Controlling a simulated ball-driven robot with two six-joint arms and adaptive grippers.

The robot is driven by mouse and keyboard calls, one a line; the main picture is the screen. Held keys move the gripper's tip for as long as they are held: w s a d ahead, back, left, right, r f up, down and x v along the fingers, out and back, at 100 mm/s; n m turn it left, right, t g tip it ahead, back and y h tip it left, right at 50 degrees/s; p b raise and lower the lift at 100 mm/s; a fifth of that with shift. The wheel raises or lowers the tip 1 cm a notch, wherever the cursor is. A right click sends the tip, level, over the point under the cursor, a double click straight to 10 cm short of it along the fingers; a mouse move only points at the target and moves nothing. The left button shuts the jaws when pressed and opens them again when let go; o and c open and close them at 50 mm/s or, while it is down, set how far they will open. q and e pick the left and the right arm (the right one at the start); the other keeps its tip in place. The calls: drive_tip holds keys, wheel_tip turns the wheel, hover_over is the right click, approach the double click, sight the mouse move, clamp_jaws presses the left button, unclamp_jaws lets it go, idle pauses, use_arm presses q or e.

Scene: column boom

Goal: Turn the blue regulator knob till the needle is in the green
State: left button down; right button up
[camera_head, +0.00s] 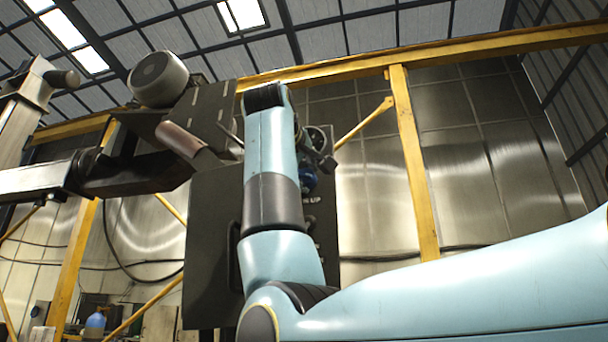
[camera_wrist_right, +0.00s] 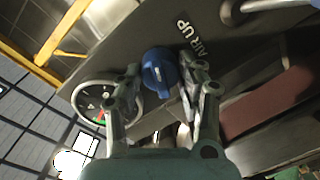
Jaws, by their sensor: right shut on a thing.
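The blue regulator knob (camera_wrist_right: 157,66) sits on a dark panel beside the white words "AIR UP" in the right wrist view. My right gripper (camera_wrist_right: 160,76) has one finger on each side of the knob and is shut on it. In the head view the knob (camera_head: 308,180) shows partly behind my right arm, with the right gripper (camera_head: 324,160) close to it. The round gauge (camera_wrist_right: 97,97) is left of the knob in the wrist view, partly covered by a finger. Red and green marks show near its lower edge; I cannot tell where its needle points. My left gripper is not in view.
The dark panel (camera_head: 208,235) has a handle at its left side, partly behind my arm. A black boom (camera_head: 125,178) and a brown-red cylinder (camera_head: 185,140) stand left of my arm. A yellow post (camera_head: 412,165) and metal wall are to the right.

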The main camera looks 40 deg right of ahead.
idle(0.3)
drive_tip(key=shift+f, duration=0.1)
drive_tip(key=o, duration=1.1)
drive_tip(key=shift+o, duration=0.2)
drive_tip(key=v, duration=0.7)
drive_tip(key=shift+s+a, duration=0.1)
